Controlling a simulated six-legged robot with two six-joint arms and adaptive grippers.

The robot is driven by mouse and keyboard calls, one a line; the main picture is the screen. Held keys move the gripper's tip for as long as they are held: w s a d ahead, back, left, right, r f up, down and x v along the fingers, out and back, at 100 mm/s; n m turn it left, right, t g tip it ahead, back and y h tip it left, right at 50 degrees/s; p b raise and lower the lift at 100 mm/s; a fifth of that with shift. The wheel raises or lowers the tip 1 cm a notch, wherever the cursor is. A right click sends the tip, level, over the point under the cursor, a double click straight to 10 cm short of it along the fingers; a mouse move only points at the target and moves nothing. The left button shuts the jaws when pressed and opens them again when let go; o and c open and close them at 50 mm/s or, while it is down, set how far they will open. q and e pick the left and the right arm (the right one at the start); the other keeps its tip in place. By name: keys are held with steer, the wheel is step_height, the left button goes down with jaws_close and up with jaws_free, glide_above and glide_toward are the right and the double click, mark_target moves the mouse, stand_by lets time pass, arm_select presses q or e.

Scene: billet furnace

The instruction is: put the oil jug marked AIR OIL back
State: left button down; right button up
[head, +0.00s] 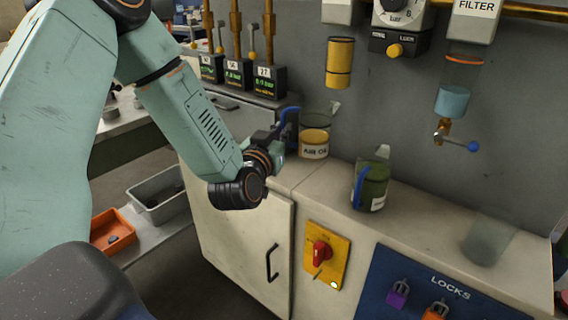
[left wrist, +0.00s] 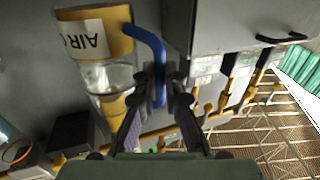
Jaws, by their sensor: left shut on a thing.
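The oil jug marked AIR OIL (head: 314,146) is a clear jug with amber oil, a white label and a blue handle. It appears upright at the back left of the cabinet top (head: 336,172); I cannot tell whether it touches the surface. My left gripper (head: 284,140) is shut on its blue handle, from the jug's left side. In the left wrist view the jug (left wrist: 96,40) shows upside down, with its handle (left wrist: 158,75) between the fingertips (left wrist: 160,100). My right gripper is not in view.
A second jug with green oil (head: 371,186) stands to the right on the cabinet top. A faint clear vessel (head: 488,240) stands further right. A yellow cylinder (head: 340,63) and a filter bowl (head: 453,98) hang on the wall above. Labelled dark blocks (head: 238,75) stand behind left.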

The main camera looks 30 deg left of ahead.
arm_select(q)
steer(key=shift+w+f+b, duration=0.2)
steer(key=shift+f+b, duration=0.15)
steer(key=shift+f, duration=0.35)
steer(key=shift+w+f+b, duration=0.15)
steer(key=shift+f+b, duration=0.15)
steer(key=shift+f, duration=0.35)
step_height(320, 180, down, 4)
steer(key=shift+r+b, duration=0.1)
steer(key=shift+b, duration=1)
steer(key=shift+w+f+b, duration=0.25)
steer(key=shift+f+b, duration=0.1)
steer(key=shift+f, duration=0.1)
steer(key=shift+s+r, duration=0.1)
steer(key=shift+r, duration=0.1)
steer(key=shift+f, duration=0.15)
steer(key=c, duration=1.7)
jaws_free()
steer(key=shift+f, duration=0.1)
steer(key=shift+o, duration=1.3)
